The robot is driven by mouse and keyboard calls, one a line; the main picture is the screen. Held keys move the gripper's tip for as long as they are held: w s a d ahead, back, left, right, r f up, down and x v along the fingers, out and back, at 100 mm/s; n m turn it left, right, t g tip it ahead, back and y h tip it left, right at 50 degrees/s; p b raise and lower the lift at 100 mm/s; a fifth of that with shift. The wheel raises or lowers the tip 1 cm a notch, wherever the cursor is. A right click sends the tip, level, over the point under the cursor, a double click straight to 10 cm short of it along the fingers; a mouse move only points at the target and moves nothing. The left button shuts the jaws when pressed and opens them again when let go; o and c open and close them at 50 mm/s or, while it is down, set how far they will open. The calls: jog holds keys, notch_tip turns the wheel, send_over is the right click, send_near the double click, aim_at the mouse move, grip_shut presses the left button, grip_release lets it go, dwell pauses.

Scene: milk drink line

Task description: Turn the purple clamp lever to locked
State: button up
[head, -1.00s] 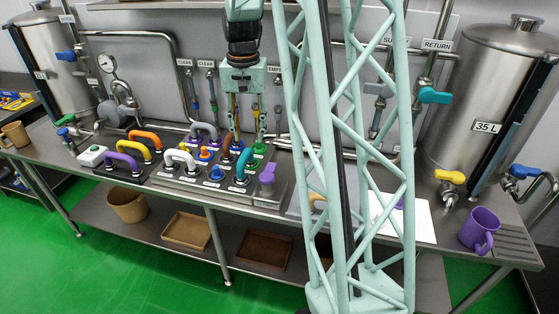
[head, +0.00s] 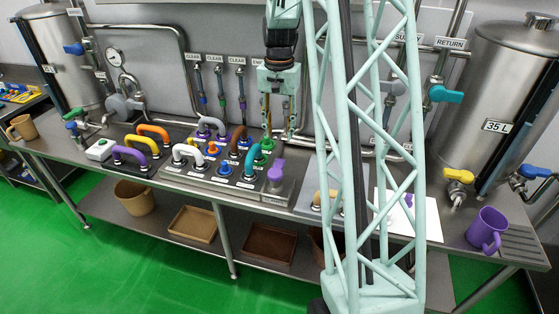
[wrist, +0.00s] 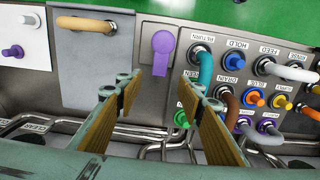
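The purple clamp lever (head: 276,171) stands at the right end of the steel valve panel (head: 262,198). In the wrist view the lever (wrist: 161,50) shows a wide rounded head at the top and a narrower part reaching down toward my gripper. My gripper (head: 277,128) hangs with its fingers down behind and above the lever. In the wrist view my gripper (wrist: 160,92) is open and empty, its two wooden-looking fingers apart. The lever lies ahead of the gap between them, and no contact shows.
A green knob (wrist: 181,118) sits close to my right finger in the wrist view. Pipes run behind along the wall.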

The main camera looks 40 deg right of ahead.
aim_at(279, 162)
jog(key=shift+f, duration=6.85)
jog(key=c, duration=1.1)
jog(key=shift+c, duration=0.2)
